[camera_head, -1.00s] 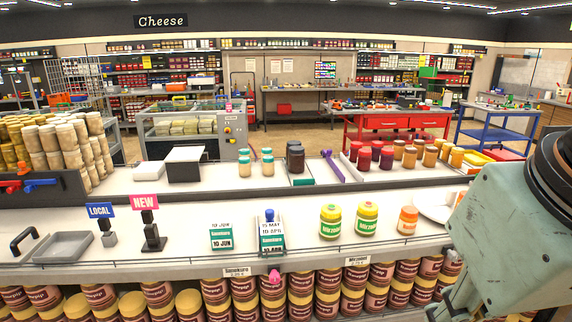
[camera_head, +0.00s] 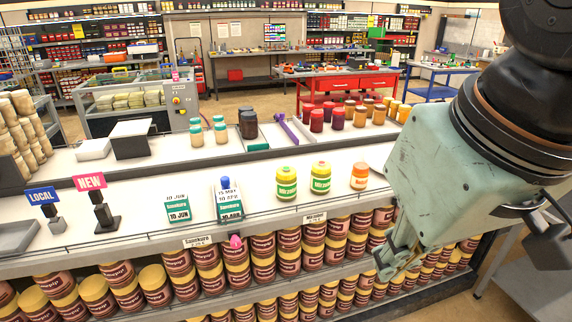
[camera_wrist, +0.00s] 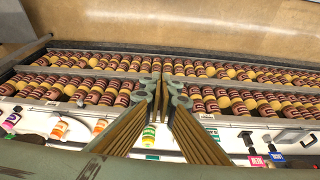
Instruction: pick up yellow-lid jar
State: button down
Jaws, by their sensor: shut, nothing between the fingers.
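Two jars with green labels stand upright side by side on the white counter in the head view. The left jar (camera_head: 287,185) has a yellow-green lid, and the right jar (camera_head: 320,180) has a yellow lid. My gripper (camera_head: 386,268) is to the right of both jars and lower in the picture, in front of the counter edge. It is shut and empty, apart from the jars. In the wrist view my gripper (camera_wrist: 165,88) has its fingertips together. A green-labelled jar (camera_wrist: 149,137) shows there, partly hidden by the fingers.
A small orange jar (camera_head: 360,176) stands right of the two jars. Green date signs (camera_head: 178,208) stand to their left. Brown jars with yellow tops (camera_head: 265,250) fill the shelf below the counter. A thin rail runs along the counter's front edge.

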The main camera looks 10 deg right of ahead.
jog(key=c, duration=3.5)
grip_release()
jog(key=o, duration=2.1)
